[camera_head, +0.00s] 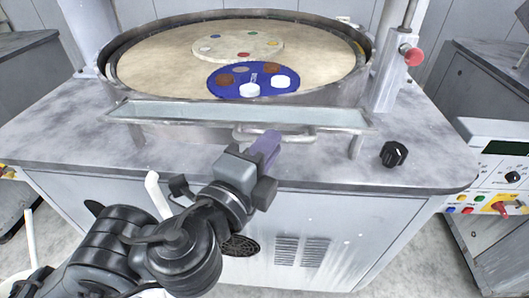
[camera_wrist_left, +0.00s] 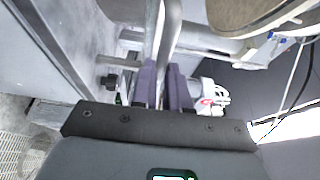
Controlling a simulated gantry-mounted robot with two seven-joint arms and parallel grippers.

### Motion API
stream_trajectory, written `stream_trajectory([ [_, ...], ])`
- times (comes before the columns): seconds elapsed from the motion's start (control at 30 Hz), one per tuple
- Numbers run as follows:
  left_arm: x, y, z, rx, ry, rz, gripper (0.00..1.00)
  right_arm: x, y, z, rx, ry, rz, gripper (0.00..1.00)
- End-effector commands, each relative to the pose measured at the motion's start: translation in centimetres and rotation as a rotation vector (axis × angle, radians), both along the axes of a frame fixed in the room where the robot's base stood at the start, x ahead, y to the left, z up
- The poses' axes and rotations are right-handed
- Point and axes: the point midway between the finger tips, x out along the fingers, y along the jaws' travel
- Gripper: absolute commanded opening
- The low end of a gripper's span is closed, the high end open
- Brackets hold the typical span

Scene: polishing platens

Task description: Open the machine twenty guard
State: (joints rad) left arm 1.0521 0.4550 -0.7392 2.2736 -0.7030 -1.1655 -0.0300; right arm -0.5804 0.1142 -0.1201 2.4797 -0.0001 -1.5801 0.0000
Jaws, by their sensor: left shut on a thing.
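The guard (camera_head: 225,113) is a long, see-through panel in a metal frame along the front of the round polishing platen (camera_head: 150,65). It lies low in front of the platen rim. A bar handle (camera_head: 302,137) sticks out from its front. My left gripper (camera_head: 268,146), with purple fingers, is at the handle's left part and shut on it. In the left wrist view, the purple fingers (camera_wrist_left: 164,86) close around the grey metal bar (camera_wrist_left: 169,35). The arm hides part of the cabinet front. My right gripper is not in view.
A blue disc (camera_head: 227,92) with brown and white samples and a pale disc (camera_head: 220,50) with coloured dots lie on the platen. A black knob (camera_head: 394,154) sits on the worktop right of the handle. A post with a red knob (camera_head: 413,57) stands at right.

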Motion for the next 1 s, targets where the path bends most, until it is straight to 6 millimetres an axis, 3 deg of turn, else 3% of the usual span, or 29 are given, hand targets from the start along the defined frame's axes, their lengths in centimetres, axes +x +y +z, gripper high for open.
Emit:
stream_trajectory([
  [0.33, 0.01, 0.0, 0.09, -0.001, -0.002, 0.0, 0.0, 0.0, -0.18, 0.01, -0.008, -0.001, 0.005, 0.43],
  [0.37, 0.01, 0.0, 0.09, -0.001, -0.002, 0.0, 0.19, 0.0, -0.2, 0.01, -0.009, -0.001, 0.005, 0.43],
  [0.5, 0.0, 0.0, 0.09, -0.002, -0.001, 0.0, 0.4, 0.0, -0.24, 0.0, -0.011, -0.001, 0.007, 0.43],
  [1.0, -0.57, -0.2, 0.21, -0.001, -0.002, -0.01, 0.4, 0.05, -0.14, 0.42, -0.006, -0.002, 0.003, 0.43],
])
